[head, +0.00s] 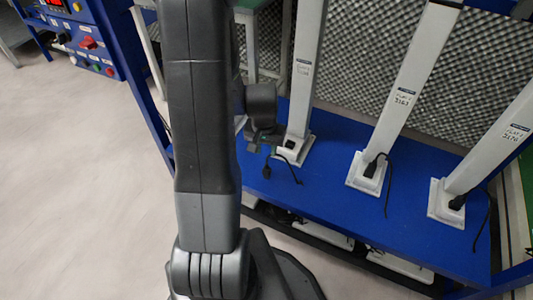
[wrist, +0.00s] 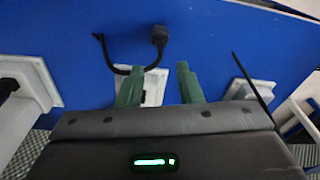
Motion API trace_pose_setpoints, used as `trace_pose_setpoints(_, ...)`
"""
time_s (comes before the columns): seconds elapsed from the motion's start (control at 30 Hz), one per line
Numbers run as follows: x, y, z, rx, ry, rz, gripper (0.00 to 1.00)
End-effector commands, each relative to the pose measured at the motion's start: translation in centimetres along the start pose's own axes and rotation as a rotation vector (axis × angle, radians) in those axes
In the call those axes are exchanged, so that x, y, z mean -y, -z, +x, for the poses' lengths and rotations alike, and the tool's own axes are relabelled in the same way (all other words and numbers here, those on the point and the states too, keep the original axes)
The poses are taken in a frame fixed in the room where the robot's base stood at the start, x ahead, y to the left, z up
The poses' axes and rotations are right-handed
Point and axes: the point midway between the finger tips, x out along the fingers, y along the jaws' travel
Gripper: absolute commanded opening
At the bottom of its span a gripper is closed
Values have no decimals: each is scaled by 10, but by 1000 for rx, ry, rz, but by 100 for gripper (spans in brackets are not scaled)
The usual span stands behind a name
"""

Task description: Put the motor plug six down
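A black plug (head: 267,172) with a short black cable lies on the blue shelf (head: 335,200), in front of the left white post. In the wrist view the plug (wrist: 160,36) is beyond my fingertips, and its cable curves back close to the left fingertip. My gripper (wrist: 158,72) has its two green fingers apart, with no plug between them. In the head view my gripper (head: 262,138) is above the shelf by the left post, partly hidden by my arm. Whether the cable touches a finger I cannot tell.
The left white post (head: 304,80) has a dark socket on its foot. The middle post (head: 405,90) and right post (head: 492,140) have black plugs with hanging cables at their feet. A blue control panel (head: 90,45) is at the upper left. The floor at left is clear.

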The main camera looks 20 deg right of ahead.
Motion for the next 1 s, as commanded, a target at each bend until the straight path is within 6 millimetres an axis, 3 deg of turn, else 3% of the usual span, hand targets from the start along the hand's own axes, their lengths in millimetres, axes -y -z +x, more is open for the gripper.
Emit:
trace_pose_setpoints(0.03, 0, 1, -14, -3, 1, 0, 33)
trace_pose_setpoints(0.2, 0, 1, -36, -2, 0, -1, 33)
trace_pose_setpoints(0.4, 0, 0, -45, 0, 0, -1, 33)
trace_pose_setpoints(0.77, 0, 0, -44, 1, 0, 0, 33)
trace_pose_setpoints(1.0, 0, -1, -16, 4, -1, 0, 33)
